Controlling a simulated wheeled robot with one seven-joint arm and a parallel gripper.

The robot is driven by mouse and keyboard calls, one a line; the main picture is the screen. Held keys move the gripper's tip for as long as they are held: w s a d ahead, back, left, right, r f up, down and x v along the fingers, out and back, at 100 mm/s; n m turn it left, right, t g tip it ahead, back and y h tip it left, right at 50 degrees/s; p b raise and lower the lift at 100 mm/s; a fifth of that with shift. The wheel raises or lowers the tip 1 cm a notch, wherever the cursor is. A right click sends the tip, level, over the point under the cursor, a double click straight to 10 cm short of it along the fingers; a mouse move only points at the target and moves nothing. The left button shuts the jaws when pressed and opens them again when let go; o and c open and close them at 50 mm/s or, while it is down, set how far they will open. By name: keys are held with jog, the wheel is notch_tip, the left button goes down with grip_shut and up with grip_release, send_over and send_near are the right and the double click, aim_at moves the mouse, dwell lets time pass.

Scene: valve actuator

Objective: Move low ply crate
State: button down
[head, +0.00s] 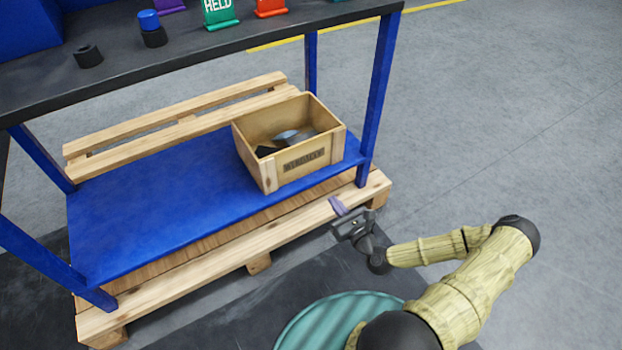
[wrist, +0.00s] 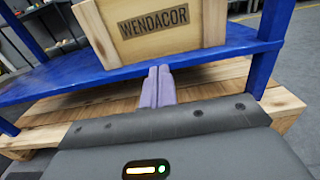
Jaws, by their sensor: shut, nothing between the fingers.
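The low ply crate (head: 305,158) sits on the blue lower shelf (head: 150,208) of the bench, near its right end. It is open at the top, with dark and grey items inside that I cannot make out. Its front bears a dark label; in the wrist view the crate (wrist: 190,15) shows the word WENDACOR. My gripper (head: 338,207) is in front of the shelf's right front edge, below and apart from the crate. In the wrist view its purple fingers (wrist: 158,88) are together and empty, pointing toward the crate's lower front.
A wooden pallet (head: 215,268) lies under the shelf. Blue legs (head: 378,90) stand right of the crate. The dark bench top (head: 180,52) overhangs behind, with a blue-capped part (head: 150,28) and coloured stands. The shelf left of the crate is clear.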

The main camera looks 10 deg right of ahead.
aim_at(306, 167)
jog(key=shift+w, duration=0.1)
jog(key=b+x, duration=0.5)
jog(key=x, duration=0.8)
jog(key=shift+w+a+f+b, duration=0.1)
jog(key=shift+w+a+b, duration=0.05)
jog(key=shift+b, duration=0.15)
jog(key=shift+w, duration=0.2)
jog(key=shift+x, duration=1.7)
jog(key=shift+s, duration=0.2)
